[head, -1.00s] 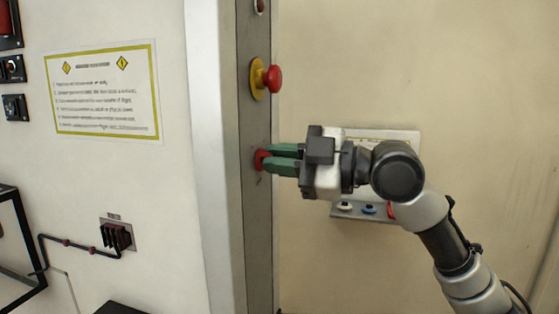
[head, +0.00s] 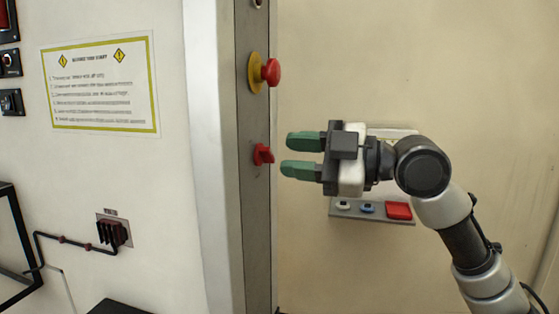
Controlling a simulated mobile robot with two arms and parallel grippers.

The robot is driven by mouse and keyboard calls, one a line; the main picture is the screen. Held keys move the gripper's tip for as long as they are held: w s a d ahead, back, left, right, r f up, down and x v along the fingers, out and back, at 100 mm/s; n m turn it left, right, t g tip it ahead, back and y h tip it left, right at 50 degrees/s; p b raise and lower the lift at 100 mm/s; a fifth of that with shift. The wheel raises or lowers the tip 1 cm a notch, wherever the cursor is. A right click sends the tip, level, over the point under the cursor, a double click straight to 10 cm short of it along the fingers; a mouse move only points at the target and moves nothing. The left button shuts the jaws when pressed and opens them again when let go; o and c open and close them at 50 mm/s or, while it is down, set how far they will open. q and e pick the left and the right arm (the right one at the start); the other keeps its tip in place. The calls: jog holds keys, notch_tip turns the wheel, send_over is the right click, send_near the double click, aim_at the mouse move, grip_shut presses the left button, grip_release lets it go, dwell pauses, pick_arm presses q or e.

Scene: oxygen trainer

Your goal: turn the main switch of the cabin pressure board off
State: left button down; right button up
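A red rotary switch knob (head: 263,155) sticks out from the narrow grey metal strip (head: 254,215) in the head view, below a red mushroom button. I take it to be the main switch; no readable label shows by it. My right gripper (head: 302,155) is just right of the knob, pointing left at it. Its two green fingers are apart, with nothing between them, and a small gap separates them from the knob. My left gripper is not in view.
The red mushroom button on its yellow base (head: 264,73) sits above the knob. A panel with small buttons and a red block (head: 398,211) is behind my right arm. A warning sign (head: 100,85) and a dark wall connector (head: 113,232) are at left.

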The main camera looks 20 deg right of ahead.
jog(key=b+v, duration=0.2)
jog(key=v, duration=0.5)
jog(key=shift+s+d, duration=0.25)
jog(key=shift+d, duration=0.05)
